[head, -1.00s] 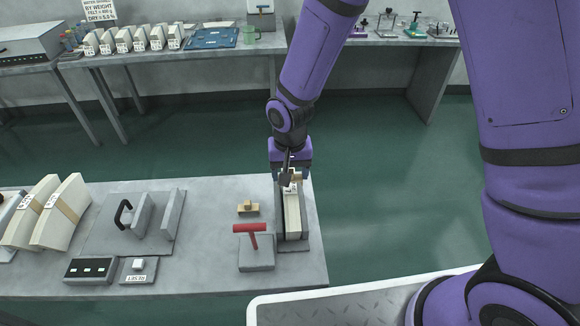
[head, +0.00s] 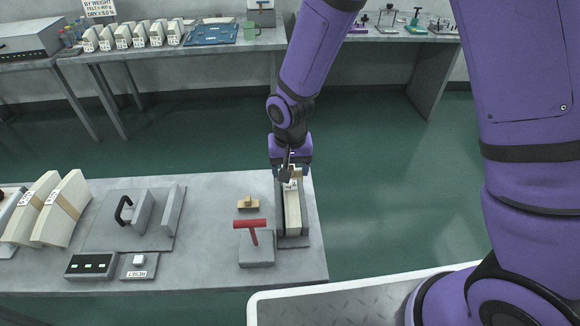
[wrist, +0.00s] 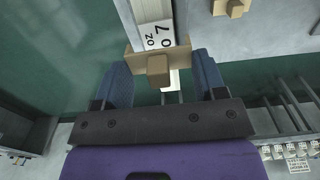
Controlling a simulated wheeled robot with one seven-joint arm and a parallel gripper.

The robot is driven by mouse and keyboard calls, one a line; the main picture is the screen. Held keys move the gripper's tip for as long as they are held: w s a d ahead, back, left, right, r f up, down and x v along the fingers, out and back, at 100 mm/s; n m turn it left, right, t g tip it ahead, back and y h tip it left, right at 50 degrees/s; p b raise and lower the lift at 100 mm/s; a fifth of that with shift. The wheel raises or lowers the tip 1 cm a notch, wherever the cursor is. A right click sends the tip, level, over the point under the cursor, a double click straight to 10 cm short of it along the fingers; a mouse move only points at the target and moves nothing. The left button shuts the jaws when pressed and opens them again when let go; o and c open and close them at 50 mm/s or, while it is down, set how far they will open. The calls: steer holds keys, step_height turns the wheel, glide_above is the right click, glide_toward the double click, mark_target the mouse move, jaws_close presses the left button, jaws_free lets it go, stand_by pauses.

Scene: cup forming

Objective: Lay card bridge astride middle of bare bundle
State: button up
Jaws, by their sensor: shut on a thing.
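The cream bundle (head: 292,212) stands lengthwise in a grey trough at the table's right end. Its label (wrist: 158,36) shows in the wrist view near its far end. My gripper (head: 287,176) is over that far end. In the wrist view my gripper (wrist: 160,88) is shut on the knob of the tan card bridge (wrist: 136,62). The card bridge lies crosswise over the far end of the bundle in that view. I cannot tell whether it touches the bundle. The bridge is hardly visible in the head view, hidden by my gripper.
A tan knobbed block (head: 248,205) lies left of the trough (head: 280,222). A red-handled tool (head: 250,226) stands on a grey block in front of it. Further left are a grey fixture (head: 165,222), a button panel (head: 91,265) and banded cream bundles (head: 62,212). Open floor lies right of the table.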

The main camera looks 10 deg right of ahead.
steer(key=shift+f, duration=1.5)
stand_by(1.7)
steer(key=o, duration=1.1)
steer(key=shift+r, duration=4)
